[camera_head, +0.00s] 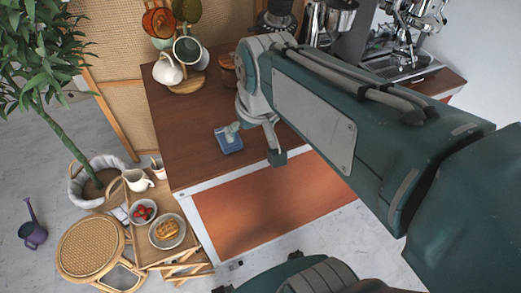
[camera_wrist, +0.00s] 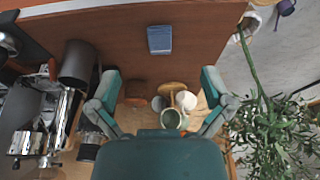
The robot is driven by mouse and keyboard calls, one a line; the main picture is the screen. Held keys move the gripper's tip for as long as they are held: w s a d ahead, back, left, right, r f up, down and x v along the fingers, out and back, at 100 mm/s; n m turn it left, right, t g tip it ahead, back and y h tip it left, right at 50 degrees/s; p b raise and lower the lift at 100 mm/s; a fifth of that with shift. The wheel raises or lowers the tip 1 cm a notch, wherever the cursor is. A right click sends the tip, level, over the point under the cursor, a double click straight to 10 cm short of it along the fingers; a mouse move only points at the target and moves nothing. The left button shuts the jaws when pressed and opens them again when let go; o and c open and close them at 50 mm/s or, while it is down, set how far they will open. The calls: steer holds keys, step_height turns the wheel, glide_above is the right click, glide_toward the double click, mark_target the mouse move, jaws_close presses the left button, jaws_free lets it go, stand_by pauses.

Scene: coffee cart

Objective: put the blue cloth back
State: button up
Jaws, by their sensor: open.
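The blue cloth (camera_head: 229,143) is a small folded square lying flat on the brown wooden counter (camera_head: 185,125), near its front edge. In the wrist view the cloth (camera_wrist: 160,40) lies ahead of the fingertips, about midway between them sideways. My gripper (camera_head: 255,143) is open and empty above the counter's front part. One finger overlaps the cloth's upper edge in the head view; contact cannot be told. In the wrist view both fingers of my gripper (camera_wrist: 161,77) are spread wide with nothing between them.
An espresso machine (camera_head: 405,50) stands at the back right. A low wooden stand with bowls (camera_head: 167,231), a stool (camera_head: 90,247) and a plant (camera_head: 60,130) are at left.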

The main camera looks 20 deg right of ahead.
steer(key=s+f+t, duration=0.1)
steer(key=s, duration=0.6)
steer(key=shift+s+f+t, duration=0.2)
steer(key=shift+f+t, duration=0.1)
steer(key=shift+t, duration=0.1)
